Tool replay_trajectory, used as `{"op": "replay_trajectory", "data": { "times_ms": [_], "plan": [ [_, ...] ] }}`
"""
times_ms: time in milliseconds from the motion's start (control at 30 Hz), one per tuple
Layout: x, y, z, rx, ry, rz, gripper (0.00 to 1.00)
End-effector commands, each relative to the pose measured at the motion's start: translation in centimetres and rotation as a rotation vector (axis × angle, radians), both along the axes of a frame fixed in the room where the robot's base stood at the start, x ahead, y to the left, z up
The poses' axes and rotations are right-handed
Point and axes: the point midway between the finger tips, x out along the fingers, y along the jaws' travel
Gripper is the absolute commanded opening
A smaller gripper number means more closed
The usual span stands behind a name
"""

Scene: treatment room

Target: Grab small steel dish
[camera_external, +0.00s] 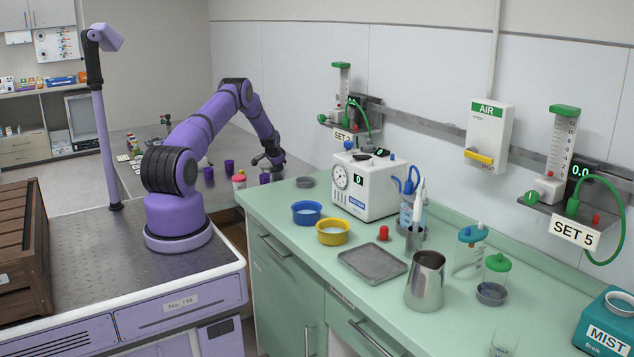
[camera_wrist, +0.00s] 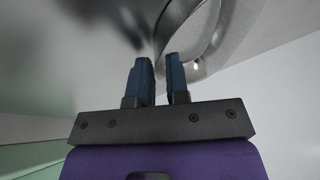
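In the wrist view a shiny steel dish (camera_wrist: 208,38) with a curved rim is close up at the top, cut off by the picture edge. My gripper (camera_wrist: 161,62) has its two dark blue fingers a little apart. The dish's rim is right at the fingertips; I cannot tell whether it lies between them or just beyond. In the external view my gripper (camera_external: 267,163) is low over the far grey metal table, close to the wall. The dish is too small and hidden there to make out clearly.
The wall is close behind.

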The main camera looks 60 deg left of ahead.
Motion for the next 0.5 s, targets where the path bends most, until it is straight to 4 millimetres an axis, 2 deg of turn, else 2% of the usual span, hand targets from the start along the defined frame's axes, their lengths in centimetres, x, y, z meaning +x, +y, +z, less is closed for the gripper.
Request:
{"op": "replay_trajectory", "data": {
  "times_ms": [133, 200, 500],
  "plan": [
    [-0.01, 0.0, 0.04, 0.0, 0.0, 0.0, 0.13],
    [-0.01, -0.01, 0.05, 0.0, 0.0, 0.0, 0.0],
    [0.0, 0.01, 0.11, 0.0, 0.0, 0.0, 0.0]
  ]
}}
